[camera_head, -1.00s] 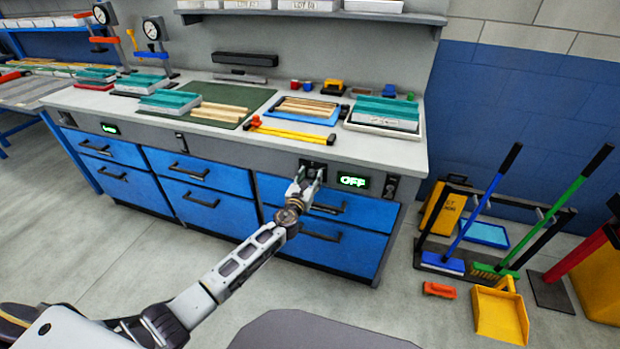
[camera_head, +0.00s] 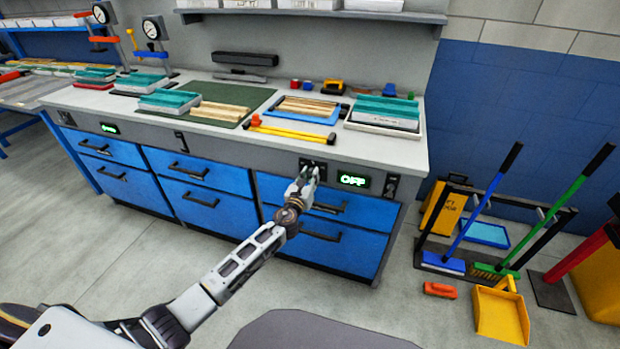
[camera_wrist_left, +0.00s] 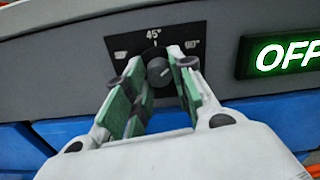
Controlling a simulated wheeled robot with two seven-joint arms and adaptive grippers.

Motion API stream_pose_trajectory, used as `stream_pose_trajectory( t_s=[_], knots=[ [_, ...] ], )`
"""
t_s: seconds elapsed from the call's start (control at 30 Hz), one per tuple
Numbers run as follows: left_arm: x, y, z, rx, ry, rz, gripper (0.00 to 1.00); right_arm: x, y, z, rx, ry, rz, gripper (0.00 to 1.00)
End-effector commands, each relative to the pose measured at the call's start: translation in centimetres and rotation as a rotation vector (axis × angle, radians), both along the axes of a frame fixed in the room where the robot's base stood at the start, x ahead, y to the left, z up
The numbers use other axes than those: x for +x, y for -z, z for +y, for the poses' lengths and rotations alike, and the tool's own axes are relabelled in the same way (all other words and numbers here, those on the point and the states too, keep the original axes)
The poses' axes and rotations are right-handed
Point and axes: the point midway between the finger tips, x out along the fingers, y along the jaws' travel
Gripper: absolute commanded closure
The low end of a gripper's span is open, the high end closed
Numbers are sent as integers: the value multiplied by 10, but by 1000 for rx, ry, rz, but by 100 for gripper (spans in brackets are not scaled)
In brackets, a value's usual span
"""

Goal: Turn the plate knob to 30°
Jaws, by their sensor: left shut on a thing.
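The plate knob (camera_wrist_left: 159,72) is a small round dark knob on a black plate marked 45° in the bench's grey front panel. The plate's side marks are too blurred to read for sure. In the left wrist view my left gripper (camera_wrist_left: 160,78) has its green-padded fingers on both sides of the knob, shut on it. In the head view the left gripper (camera_head: 310,172) is at the panel and hides most of the knob. A lit display (camera_head: 353,180) right of the knob reads OFF. My right gripper is not in view.
A black switch plate (camera_head: 391,185) sits right of the display. Blue drawers with black handles (camera_head: 325,208) lie below the panel. The worktop (camera_head: 375,148) overhangs above, with a yellow-handled tool (camera_head: 290,132). A broom rack (camera_head: 440,262) stands on the floor at right.

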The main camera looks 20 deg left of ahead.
Motion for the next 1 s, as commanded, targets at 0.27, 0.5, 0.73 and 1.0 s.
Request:
stream_pose_trajectory(
  t_s=[0.27, 0.5, 0.73, 1.0],
  knots=[
    [0, 2, -1, -222, 0, 9, 99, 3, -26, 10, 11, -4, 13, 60],
    [0, 2, -1, -449, -1, 16, 99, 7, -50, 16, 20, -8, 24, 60],
    [0, 2, -1, -669, -1, 24, 99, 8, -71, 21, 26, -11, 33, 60],
    [0, 1, -1, -925, -1, 33, 99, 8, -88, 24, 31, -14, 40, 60]
  ],
)
